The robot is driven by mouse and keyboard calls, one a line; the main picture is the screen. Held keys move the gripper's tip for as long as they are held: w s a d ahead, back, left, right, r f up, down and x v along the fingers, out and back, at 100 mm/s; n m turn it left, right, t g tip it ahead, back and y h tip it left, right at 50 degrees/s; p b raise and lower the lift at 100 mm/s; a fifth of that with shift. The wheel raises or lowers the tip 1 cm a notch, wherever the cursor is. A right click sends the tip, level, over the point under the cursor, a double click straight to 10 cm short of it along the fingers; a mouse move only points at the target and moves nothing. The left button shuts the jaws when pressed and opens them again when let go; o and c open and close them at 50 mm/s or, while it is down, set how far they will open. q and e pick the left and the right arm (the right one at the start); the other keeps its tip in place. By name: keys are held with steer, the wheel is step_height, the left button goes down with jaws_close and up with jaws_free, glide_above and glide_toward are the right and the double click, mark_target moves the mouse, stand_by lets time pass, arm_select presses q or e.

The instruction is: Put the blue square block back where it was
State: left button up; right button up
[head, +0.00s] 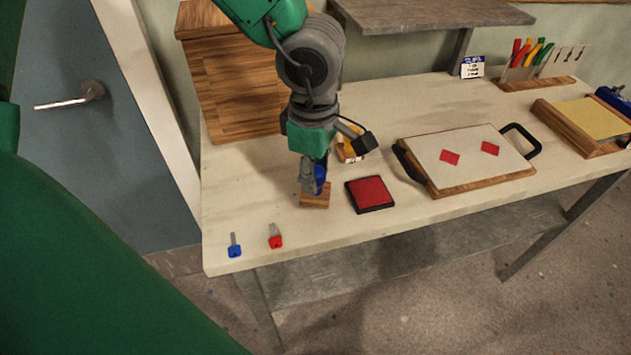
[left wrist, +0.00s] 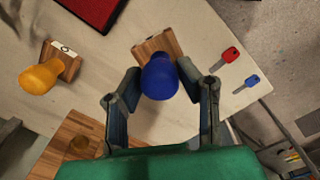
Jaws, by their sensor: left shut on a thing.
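The blue block is a stamp with a wooden base (head: 315,198) and a blue knob (head: 320,179). In the left wrist view, its round blue knob (left wrist: 160,78) sits between the fingertips, with the wooden base (left wrist: 157,43) beyond it. My left gripper (head: 313,180) points down and is shut on the knob; its two fingers (left wrist: 160,74) also show in the left wrist view. The stamp is at or just above the table near its front edge, left of the red ink pad (head: 370,193); I cannot tell whether it touches. My right gripper is not in view.
A yellow-knobbed stamp (head: 349,150) stands behind my left gripper. A blue key (head: 235,247) and a red key (head: 275,238) lie at the front left corner. A board with red squares (head: 468,160) lies right of the pad. A wooden cabinet (head: 232,90) stands at the back left.

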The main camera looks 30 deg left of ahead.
arm_select(q)
steer(key=shift+f, duration=0.9)
steer(key=shift+d+f, duration=0.1)
steer(key=shift+f, duration=0.2)
steer(key=shift+w+d+r, duration=0.1)
steer(key=shift+w+d, duration=0.05)
steer(key=shift+d, duration=0.3)
steer(key=o, duration=0.9)
steer(key=shift+a, duration=0.25)
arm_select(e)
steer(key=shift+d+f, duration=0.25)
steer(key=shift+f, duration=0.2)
arm_select(q)
steer(key=shift+a, duration=0.2)
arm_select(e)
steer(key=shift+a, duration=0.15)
